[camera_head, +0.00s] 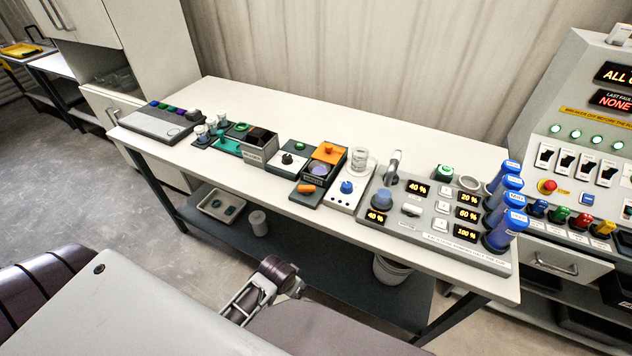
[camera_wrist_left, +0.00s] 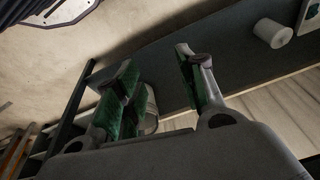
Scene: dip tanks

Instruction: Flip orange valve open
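The orange valve seems to belong to a small dark unit near the middle of the bench. That unit has an orange block with a raised handle (camera_head: 327,153) on top and a smaller orange lever (camera_head: 307,189) at its front. I cannot tell which one is the valve. My left gripper (camera_head: 268,288) is in front of the bench, below the top and apart from the unit. In the left wrist view its two green-padded fingers (camera_wrist_left: 160,88) are spread with nothing between them. The valve does not show in that view. My right gripper is not in view.
The bench top (camera_head: 420,147) holds a row of devices. A panel with percent displays (camera_head: 430,225) and blue-capped cylinders (camera_head: 505,222) stand right of the unit. A control console (camera_head: 580,150) stands at right.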

